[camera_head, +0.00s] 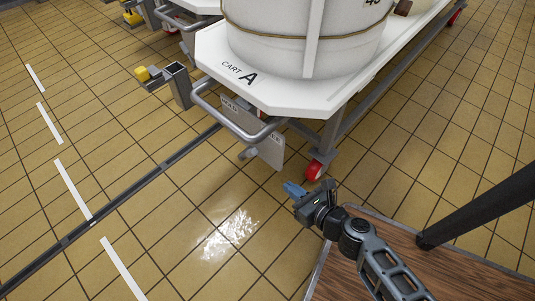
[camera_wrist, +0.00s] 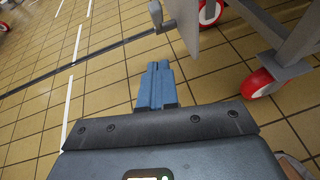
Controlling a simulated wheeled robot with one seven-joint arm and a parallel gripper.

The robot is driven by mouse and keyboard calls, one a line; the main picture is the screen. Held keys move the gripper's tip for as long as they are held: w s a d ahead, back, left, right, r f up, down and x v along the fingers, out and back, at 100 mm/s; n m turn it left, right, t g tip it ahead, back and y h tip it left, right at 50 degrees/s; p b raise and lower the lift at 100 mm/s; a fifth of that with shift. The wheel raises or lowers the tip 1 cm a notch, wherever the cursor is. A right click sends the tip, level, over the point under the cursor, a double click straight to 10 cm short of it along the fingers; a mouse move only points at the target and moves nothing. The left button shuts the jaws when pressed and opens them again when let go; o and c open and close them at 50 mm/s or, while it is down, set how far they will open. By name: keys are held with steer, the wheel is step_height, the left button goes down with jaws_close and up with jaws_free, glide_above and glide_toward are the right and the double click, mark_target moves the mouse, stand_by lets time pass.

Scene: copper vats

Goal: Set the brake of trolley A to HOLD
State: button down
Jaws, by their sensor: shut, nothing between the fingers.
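Trolley A (camera_head: 265,88) is a white-topped cart marked "CART A", carrying a big white drum (camera_head: 300,40). A grey plate (camera_head: 268,148) with small lettering at its upper corners hangs under its near end, below a bar handle. The lettering is too small to read surely. A short grey lever (camera_head: 247,153) shows at the plate's lower left. In the wrist view the plate (camera_wrist: 186,22) and lever (camera_wrist: 157,17) are at the top, beyond my fingertips. My gripper (camera_head: 292,188) is shut and empty, low in front of the plate and apart from it; it also shows in the wrist view (camera_wrist: 157,68).
A red caster (camera_head: 315,170) of the trolley is just beyond my gripper; it also shows in the wrist view (camera_wrist: 262,83). A grey post (camera_head: 179,85) and a yellow-ended part (camera_head: 142,73) stand left of the trolley.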

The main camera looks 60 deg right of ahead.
steer(key=shift+w+d, duration=0.1)
glide_toward(249, 154)
step_height(249, 154, down, 3)
steer(key=w+d, duration=0.2)
steer(key=shift+w+d+r+p, duration=0.3)
steer(key=shift+w+r+p, duration=0.05)
steer(key=shift+w+p, duration=0.2)
